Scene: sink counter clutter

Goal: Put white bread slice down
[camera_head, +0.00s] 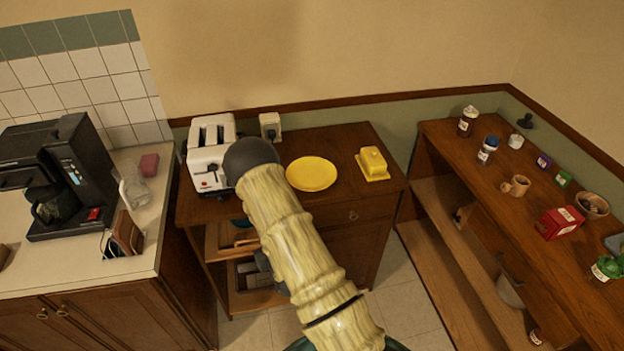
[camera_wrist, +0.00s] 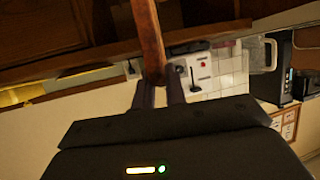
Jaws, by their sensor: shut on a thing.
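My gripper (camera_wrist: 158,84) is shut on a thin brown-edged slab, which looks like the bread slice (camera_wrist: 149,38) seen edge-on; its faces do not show. In the head view my own arm covers most of the gripper and I cannot make out the slice. The white two-slot toaster (camera_head: 210,152) stands at the left of the wooden cabinet top, and it also shows in the wrist view (camera_wrist: 205,72), beyond the fingers. An empty yellow plate (camera_head: 312,174) lies flat on the cabinet top, right of the toaster.
A yellow butter dish (camera_head: 373,163) sits right of the plate. A black coffee maker (camera_head: 70,180) stands on the left counter (camera_head: 125,262). A wooden shelf unit (camera_head: 455,145) at the right holds several jars and a red box (camera_head: 560,222). Bare wood lies around the plate.

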